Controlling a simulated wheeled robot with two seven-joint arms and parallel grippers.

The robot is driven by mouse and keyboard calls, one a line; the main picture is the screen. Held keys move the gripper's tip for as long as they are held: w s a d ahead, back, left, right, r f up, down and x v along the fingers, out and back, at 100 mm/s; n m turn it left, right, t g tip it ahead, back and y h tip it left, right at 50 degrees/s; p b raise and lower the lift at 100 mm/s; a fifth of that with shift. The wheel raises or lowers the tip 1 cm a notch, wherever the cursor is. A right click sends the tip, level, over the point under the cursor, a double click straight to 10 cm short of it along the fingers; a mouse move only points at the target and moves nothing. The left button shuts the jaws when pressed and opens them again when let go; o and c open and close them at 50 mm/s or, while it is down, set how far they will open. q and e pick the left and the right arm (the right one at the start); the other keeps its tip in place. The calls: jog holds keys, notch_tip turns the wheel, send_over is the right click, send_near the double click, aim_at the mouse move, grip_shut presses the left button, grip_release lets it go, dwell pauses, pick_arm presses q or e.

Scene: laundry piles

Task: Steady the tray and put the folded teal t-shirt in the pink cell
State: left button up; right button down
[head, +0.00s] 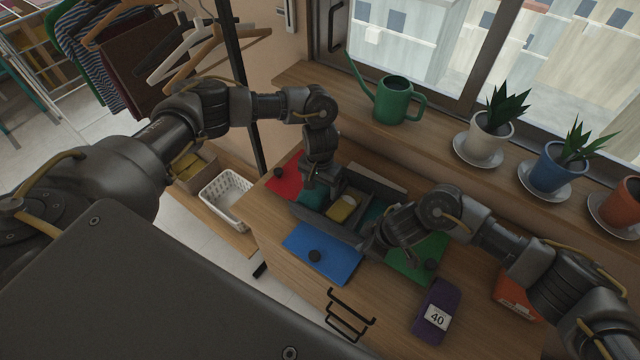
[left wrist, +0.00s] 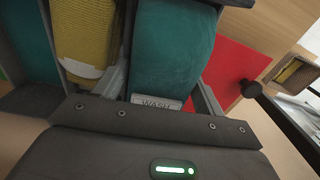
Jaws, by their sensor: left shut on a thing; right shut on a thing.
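The dark grey tray (head: 325,227) lies on the wooden top, with a yellow folded cloth (head: 342,208) in its middle and a teal cloth (head: 373,214) toward its right end. My left gripper (head: 313,190) is shut on the folded teal t-shirt (head: 309,198) at the tray's left end. In the left wrist view the t-shirt (left wrist: 172,50) lies between the fingers, beside the yellow cloth (left wrist: 85,35), with a "WASH" tag. I cannot tell whether it rests on the cell floor. My right gripper (head: 385,245) is at the tray's right end, apparently shut on its wall. No pink shows.
Red (head: 284,182), blue (head: 322,253) and green (head: 415,262) flat pieces with black knobs lie around the tray. A purple cloth marked 40 (head: 436,308) is at the front right. A green watering can (head: 393,100) and potted plants stand on the sill behind.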

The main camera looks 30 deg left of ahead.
pick_arm(q)
jog(key=shift+f, duration=0.2)
jog(key=o, duration=1.2)
jog(key=shift+c, duration=0.2)
jog(key=shift+r, duration=3)
pick_arm(e)
jog(key=c, duration=1.5)
grip_release()
jog(key=shift+r, duration=0.15)
